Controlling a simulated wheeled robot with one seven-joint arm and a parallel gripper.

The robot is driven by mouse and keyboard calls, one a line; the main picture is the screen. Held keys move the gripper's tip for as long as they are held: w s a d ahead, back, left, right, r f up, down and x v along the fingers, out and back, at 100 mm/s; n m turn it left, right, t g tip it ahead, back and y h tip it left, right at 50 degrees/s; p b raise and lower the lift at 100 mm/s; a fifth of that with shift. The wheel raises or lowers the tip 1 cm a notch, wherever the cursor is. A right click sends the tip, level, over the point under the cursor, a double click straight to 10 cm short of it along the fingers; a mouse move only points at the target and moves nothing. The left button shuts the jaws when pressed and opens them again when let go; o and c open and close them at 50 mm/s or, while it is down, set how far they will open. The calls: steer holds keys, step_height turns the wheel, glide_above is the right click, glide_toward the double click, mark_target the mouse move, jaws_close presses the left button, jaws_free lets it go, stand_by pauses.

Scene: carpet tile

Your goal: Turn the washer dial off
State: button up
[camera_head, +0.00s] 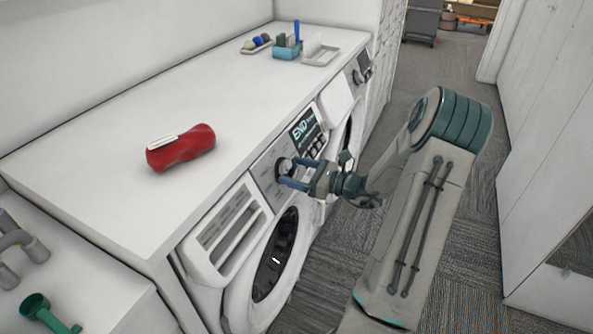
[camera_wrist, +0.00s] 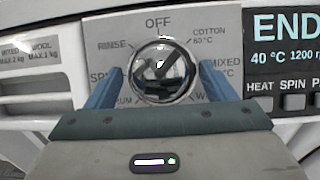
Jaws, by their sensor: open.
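The washer (camera_head: 265,262) is white with a dark round door, and stands under the counter. Its dial (camera_wrist: 163,70) is a shiny round knob on a grey panel, with OFF printed above it and RINSE, COTTON, MIXED and other labels around it. In the head view the dial (camera_head: 284,166) is partly hidden by my gripper. My gripper (camera_head: 287,174) is open, its blue fingers reaching to the panel. In the wrist view the fingers (camera_wrist: 160,82) stand on the left and right of the dial, with small gaps visible. The dial's marker is hard to read through the glare.
The washer display (camera_wrist: 285,40) reads END, right of the dial. A blue caddy (camera_head: 287,50) and trays stand farther back. A second machine is beyond; carpet lies to the right.

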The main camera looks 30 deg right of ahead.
steer(key=shift+c, duration=0.4)
steer(key=c, duration=0.9)
steer(key=shift+n+b, duration=0.3)
steer(key=shift+n, duration=0.2)
steer(key=n+g+y+b, duration=0.1)
steer(key=n+g, duration=0.1)
steer(key=n, duration=0.1)
steer(key=shift+w+d+n+b, duration=0.1)
steer(key=shift+n+b, duration=0.2)
steer(key=shift+n, duration=0.1)
steer(key=shift+w+r+n+g+y+b, duration=0.1)
steer(key=shift+n+g+y+b, duration=0.45)
steer(key=shift+n, duration=1.05)
steer(key=shift+w+r+n+g+y+b, duration=0.15)
steer(key=shift+n+g+b, duration=0.4)
steer(key=shift+n+g, duration=0.8)
steer(key=shift+s+n, duration=0.1)
steer(key=shift+n, duration=0.35)
steer(key=o, duration=1)
